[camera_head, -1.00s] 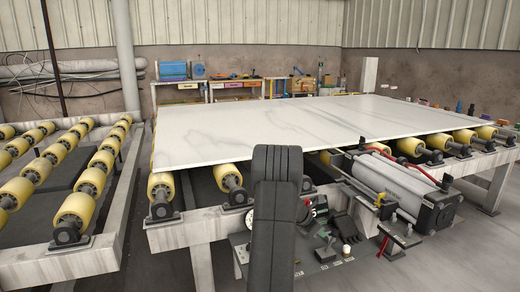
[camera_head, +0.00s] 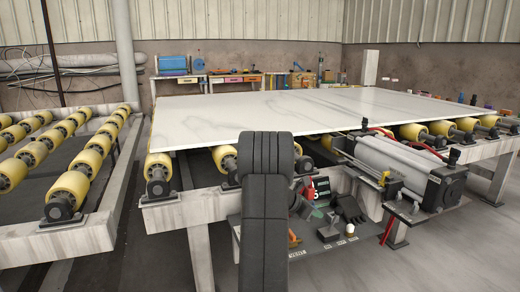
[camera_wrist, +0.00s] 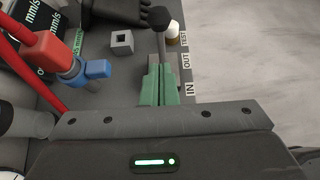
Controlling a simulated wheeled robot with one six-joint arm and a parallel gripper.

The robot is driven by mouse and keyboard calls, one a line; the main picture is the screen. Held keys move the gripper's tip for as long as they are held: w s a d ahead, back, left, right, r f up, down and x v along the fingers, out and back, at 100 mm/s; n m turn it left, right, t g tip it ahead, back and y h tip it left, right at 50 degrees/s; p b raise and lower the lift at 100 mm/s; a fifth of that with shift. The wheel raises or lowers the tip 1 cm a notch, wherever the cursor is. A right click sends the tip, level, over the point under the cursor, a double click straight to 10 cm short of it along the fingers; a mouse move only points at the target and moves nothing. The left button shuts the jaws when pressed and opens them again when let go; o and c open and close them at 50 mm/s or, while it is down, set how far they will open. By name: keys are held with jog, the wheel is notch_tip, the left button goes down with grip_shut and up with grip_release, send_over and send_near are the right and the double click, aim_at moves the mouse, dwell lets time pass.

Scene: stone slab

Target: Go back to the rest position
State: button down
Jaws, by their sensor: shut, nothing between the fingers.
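My gripper (camera_wrist: 161,72) shows in the wrist view as two green fingers, shut together with nothing between them. They point at a dark shelf (camera_wrist: 97,101) with the labels IN, OUT and TEST along its edge. A rod with a black ball knob (camera_wrist: 160,18) stands just beyond the fingertips; I cannot tell whether they touch. In the head view my dark arm rises in front of the roller table, and my gripper cannot be made out there.
A pale stone slab (camera_head: 300,112) lies on the roller table with yellow rollers (camera_head: 158,167). A grey cylinder unit (camera_head: 395,165) is at the right. The wrist view shows a red and blue fitting (camera_wrist: 75,68) and a small grey block (camera_wrist: 122,43). Bare floor (camera_head: 430,260) lies front right.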

jog(key=shift+s+a+f+t+h+b, duration=0.15)
jog(key=shift+a+f+h+b, duration=0.25)
jog(key=shift+b, duration=1.15)
jog(key=shift+s+a+f+t+h+b, duration=0.15)
jog(key=shift+a+f+h+b, duration=0.25)
jog(key=shift+b, duration=1.15)
jog(key=shift+r, duration=0.1)
jog(key=shift+s+a, duration=0.1)
jog(key=shift+a, duration=0.2)
